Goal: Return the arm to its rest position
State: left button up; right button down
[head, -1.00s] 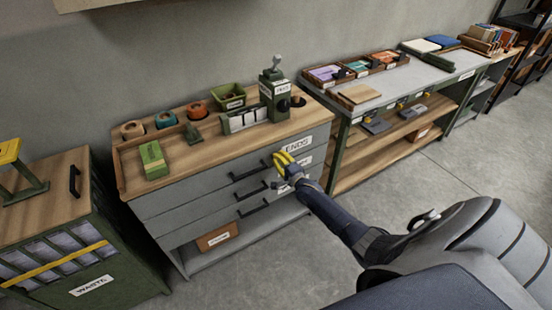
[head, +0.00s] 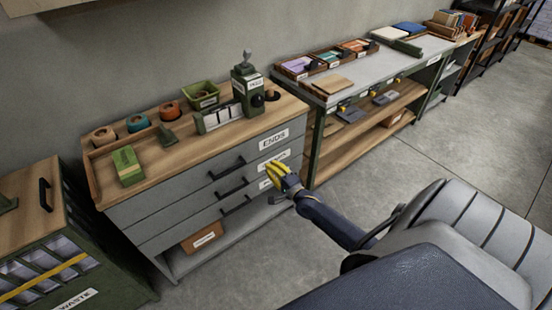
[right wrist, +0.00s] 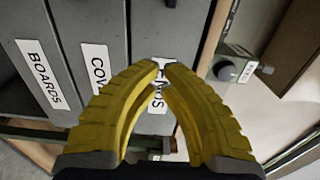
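My right gripper (head: 276,169) has yellow fingers and is in front of the right side of the grey drawer cabinet (head: 160,211), near its drawer labels. In the right wrist view its fingertips (right wrist: 162,68) come together with nothing held between them. The drawer fronts behind them carry labels, of which BOARDS (right wrist: 38,73) is readable and the others are partly covered. The drawers look closed in the head view. My right arm reaches in from the lower right. My left gripper is not in view.
The cabinet top holds tape rolls (head: 138,123), a green-yellow block (head: 126,165), a green bin (head: 201,95) and a green stamping device (head: 248,90). A grey-topped bench (head: 372,75) stands to the right, a WASTE cabinet (head: 75,300) to the left. Open floor (head: 440,150) lies right of the arm.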

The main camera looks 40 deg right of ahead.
jog(key=shift+s, duration=1.45)
jog(key=s+f+n+g, duration=0.3)
jog(key=f+n, duration=0.2)
jog(key=f, duration=0.4)
jog(key=s+f+n+g, duration=0.2)
jog(key=s+f+n, duration=0.3)
jog(key=f, duration=0.4)
jog(key=s+a+f+n+g, duration=0.3)
jog(key=s+f+n+g, duration=0.3)
jog(key=s+f, duration=0.8)
jog(key=s+a+f+n+g, duration=0.2)
jog(key=s+a+f, duration=0.3)
jog(key=s, duration=0.5)
jog(key=s+a+f+n+g, duration=0.1)
jog(key=s+a+f, duration=0.4)
jog(key=s, duration=0.6)
jog(key=s+a+f+n+g, duration=0.2)
jog(key=s+a+f, duration=0.3)
jog(key=s, duration=0.6)
jog(key=shift+a+f+n+g, duration=0.3)
jog(key=shift+a+f+n, duration=0.05)
jog(key=shift+a+n, duration=0.15)
